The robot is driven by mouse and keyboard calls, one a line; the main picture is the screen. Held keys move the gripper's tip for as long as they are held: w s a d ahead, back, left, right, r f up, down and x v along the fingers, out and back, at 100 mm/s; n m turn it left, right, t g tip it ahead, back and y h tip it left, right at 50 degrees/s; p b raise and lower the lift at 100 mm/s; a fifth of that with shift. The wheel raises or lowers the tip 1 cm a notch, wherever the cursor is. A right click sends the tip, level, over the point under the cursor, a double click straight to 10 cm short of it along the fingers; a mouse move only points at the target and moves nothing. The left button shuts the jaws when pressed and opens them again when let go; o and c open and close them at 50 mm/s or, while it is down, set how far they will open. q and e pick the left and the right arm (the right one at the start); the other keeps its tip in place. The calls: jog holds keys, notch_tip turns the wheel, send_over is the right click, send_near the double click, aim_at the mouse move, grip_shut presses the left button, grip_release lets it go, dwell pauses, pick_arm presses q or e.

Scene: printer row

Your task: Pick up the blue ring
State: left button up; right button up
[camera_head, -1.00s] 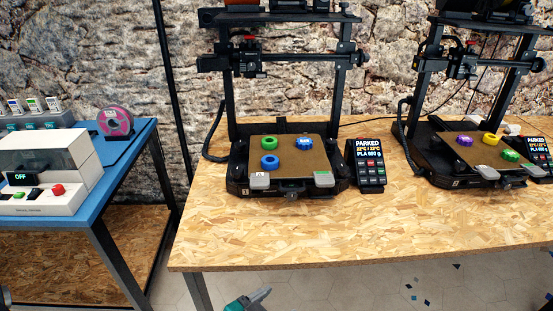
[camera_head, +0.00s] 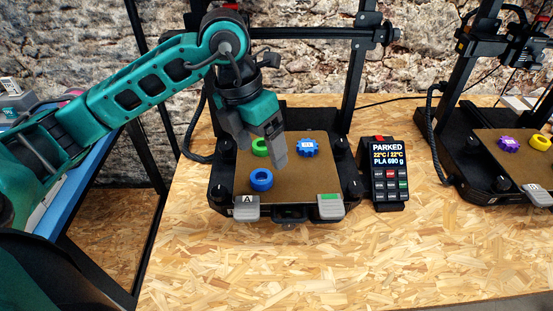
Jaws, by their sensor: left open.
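The blue ring (camera_head: 261,180) lies flat on the brown bed (camera_head: 290,195) of the nearer printer, toward its front left. A green ring (camera_head: 260,147) lies behind it, partly hidden by my gripper. A blue gear-shaped piece (camera_head: 306,147) with a light label lies at the back right of the bed. My left gripper (camera_head: 262,160) is open, fingers pointing down, above the bed just behind the blue ring. It appears empty; I cannot tell its exact height. My right gripper is not in view.
The printer's frame upright (camera_head: 354,70) and crossbar stand behind the bed. A control box (camera_head: 385,172) reading PARKED stands to its right. A second printer (camera_head: 500,165) with purple and yellow pieces is farther right. The wooden table front (camera_head: 300,265) is clear.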

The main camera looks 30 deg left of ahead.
pick_arm(q)
jog(key=w+a+y, duration=0.2)
jog(key=a, duration=0.1)
send_near(263, 181)
jog(key=shift+s+a+f+n, duration=0.2)
jog(key=shift+s+a+n, duration=0.15)
jog(key=shift+a+n, duration=0.1)
jog(key=shift+t, duration=0.3)
jog(key=f, duration=0.4)
jog(key=w+f, duration=0.1)
jog(key=f, duration=0.1)
jog(key=shift+d+f, duration=0.2)
jog(key=shift+d, duration=0.05)
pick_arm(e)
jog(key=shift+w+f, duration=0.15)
pick_arm(q)
jog(key=c, duration=1.1)
jog(key=shift+r, duration=0.15)
